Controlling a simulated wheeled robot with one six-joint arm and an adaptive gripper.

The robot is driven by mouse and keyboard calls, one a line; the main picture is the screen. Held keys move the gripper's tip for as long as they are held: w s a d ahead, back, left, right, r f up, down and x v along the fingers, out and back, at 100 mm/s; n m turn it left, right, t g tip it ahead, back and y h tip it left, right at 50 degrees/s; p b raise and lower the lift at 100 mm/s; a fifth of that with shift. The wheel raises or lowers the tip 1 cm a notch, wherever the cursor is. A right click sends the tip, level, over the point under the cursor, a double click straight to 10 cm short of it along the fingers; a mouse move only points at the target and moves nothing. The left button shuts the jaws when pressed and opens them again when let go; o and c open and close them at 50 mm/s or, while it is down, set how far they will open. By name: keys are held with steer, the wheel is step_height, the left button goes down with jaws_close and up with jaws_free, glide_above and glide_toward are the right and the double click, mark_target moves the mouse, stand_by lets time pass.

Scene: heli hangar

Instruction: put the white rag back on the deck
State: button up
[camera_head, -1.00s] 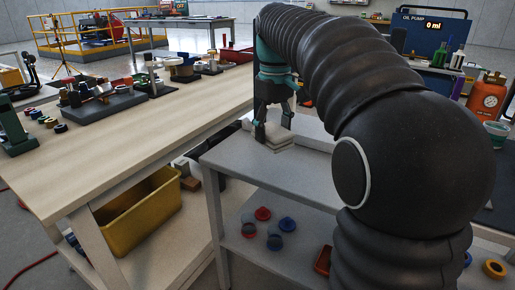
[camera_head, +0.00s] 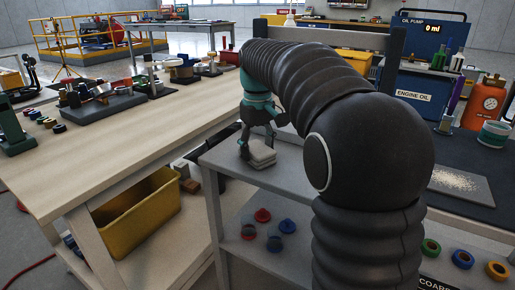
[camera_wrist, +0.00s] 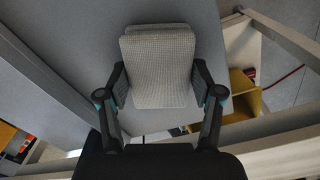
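The white rag (camera_head: 262,156) is a folded, pale grey-white pad over the grey cart top (camera_head: 290,178), near its left end. In the wrist view the rag (camera_wrist: 159,70) fills the space between the fingers and shows a woven texture. My gripper (camera_head: 257,147) points down with one finger on each side of the rag. In the wrist view the fingers of my gripper (camera_wrist: 160,88) press its left and right edges. I cannot tell whether the rag touches the surface below. No surface is labelled as the deck.
A wooden workbench (camera_head: 120,140) with parts stands left of the cart, with a yellow bin (camera_head: 138,215) beneath. Coloured rings lie on the lower shelf (camera_head: 240,240). A dark mat (camera_head: 465,160), an orange cylinder (camera_head: 485,103) and a blue engine oil box (camera_head: 410,98) are at right.

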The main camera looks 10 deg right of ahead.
mark_target(257, 148)
steer(key=o, duration=0.4)
step_height(257, 148, up, 12)
steer(key=p, duration=0.3)
